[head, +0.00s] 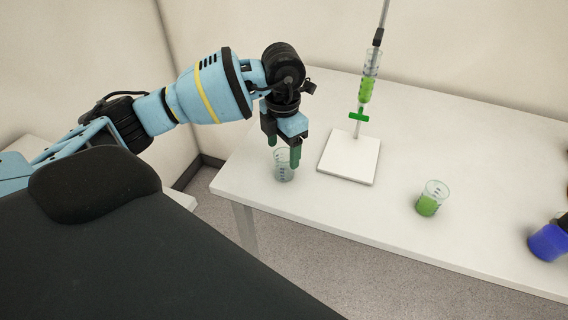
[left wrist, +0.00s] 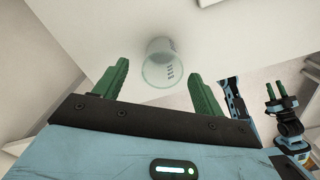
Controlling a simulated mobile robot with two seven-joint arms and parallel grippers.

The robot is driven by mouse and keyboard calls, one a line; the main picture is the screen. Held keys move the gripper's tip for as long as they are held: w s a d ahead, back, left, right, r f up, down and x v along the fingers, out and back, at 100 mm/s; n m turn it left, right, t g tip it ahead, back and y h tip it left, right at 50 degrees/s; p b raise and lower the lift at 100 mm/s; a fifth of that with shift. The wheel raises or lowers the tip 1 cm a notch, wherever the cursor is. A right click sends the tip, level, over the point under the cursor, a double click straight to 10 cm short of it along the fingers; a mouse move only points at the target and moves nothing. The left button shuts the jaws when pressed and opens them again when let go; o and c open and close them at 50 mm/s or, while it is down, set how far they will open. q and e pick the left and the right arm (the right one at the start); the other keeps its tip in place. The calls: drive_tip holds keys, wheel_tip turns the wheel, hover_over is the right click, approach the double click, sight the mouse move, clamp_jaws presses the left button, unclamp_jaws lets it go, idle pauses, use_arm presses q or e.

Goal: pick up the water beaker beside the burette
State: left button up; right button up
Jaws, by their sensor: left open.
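The water beaker (head: 283,172) is a clear glass with dark marks, upright on the white table near its front left edge, to the left of the burette (head: 368,80). It also shows in the left wrist view (left wrist: 158,70), beyond and between the fingertips. My left gripper (head: 284,153) is open above the beaker, its green fingers pointing down; one finger partly covers the beaker in the head view. In the left wrist view, my left gripper (left wrist: 160,74) has nothing between its fingers. My right gripper (left wrist: 278,92) shows small at the right there, its green fingers apart.
The burette holds green liquid and stands on a white base plate (head: 350,157) close to the right of the beaker. A beaker of green liquid (head: 428,204) and a blue container (head: 548,241) stand farther right. The table (head: 330,210) is clear between them.

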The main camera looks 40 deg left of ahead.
sight(284, 154)
use_arm(q)
drive_tip(key=shift+d+f, duration=0.15)
drive_tip(key=shift+f, duration=2.6)
drive_tip(key=c, duration=1.1)
drive_tip(key=shift+r, duration=0.1)
